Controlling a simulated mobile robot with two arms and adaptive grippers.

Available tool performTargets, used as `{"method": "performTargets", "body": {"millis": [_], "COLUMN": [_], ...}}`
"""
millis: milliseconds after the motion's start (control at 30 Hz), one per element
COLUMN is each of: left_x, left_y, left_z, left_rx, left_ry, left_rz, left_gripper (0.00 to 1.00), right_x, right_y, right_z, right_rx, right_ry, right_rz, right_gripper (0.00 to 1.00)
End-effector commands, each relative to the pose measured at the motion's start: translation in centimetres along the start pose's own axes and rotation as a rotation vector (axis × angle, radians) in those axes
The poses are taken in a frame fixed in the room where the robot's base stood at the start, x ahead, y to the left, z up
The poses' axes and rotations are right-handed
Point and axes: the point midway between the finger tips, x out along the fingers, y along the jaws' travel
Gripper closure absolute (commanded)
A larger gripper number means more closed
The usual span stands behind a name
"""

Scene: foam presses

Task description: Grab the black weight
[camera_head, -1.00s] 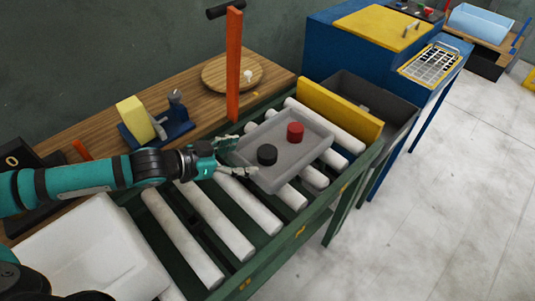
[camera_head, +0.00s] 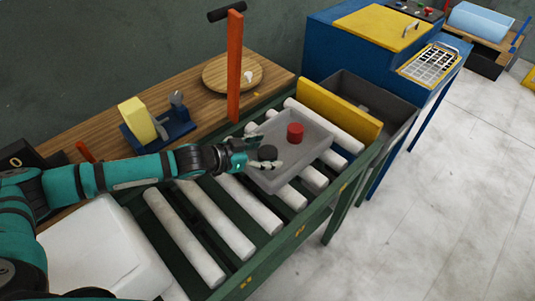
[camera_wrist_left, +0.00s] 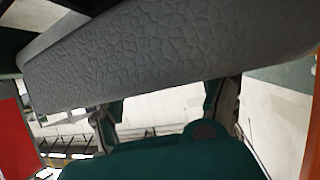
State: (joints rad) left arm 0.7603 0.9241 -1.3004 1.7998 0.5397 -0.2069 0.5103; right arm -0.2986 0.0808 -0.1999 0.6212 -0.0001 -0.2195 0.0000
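The black weight (camera_head: 267,153) is a short dark cylinder on the left part of the grey tray (camera_head: 291,170). My left gripper (camera_head: 262,154) reaches in from the left at the tray, with its fingers spread on either side of the weight. Whether the fingers touch it cannot be told. In the left wrist view the fingers (camera_wrist_left: 163,118) stand wide apart; I cannot make out the black weight there. A grey textured surface fills the top of that view. A red weight (camera_head: 295,130) sits in the tray, right of the black one. My right gripper is not seen.
The tray rests on a roller conveyor (camera_head: 222,229) with a green frame. An orange post (camera_head: 234,70) stands just behind it, and a yellow board (camera_head: 340,110) stands to its right. A white bin (camera_head: 100,250) is at the lower left.

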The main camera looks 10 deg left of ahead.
Motion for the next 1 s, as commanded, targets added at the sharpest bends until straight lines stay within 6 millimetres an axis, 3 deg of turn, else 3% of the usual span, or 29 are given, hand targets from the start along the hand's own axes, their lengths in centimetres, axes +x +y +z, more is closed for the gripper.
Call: {"method": "performTargets", "body": {"millis": [67,567,1000], "left_x": [-0.01,-0.04,-0.25], "left_y": [0.01,0.01,0.00], "left_z": [0.01,0.01,-0.66], "left_rx": [0.000,-0.001,0.001], "left_ry": [0.000,0.000,0.005], "left_rz": [0.000,0.000,0.001], "left_gripper": [0.33,0.98,1.00], "right_x": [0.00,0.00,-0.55], "right_y": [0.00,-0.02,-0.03], "right_z": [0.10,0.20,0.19], "right_rx": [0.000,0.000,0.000], "right_ry": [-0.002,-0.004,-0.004], "right_rz": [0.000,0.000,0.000], "right_gripper": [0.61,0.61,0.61]}}
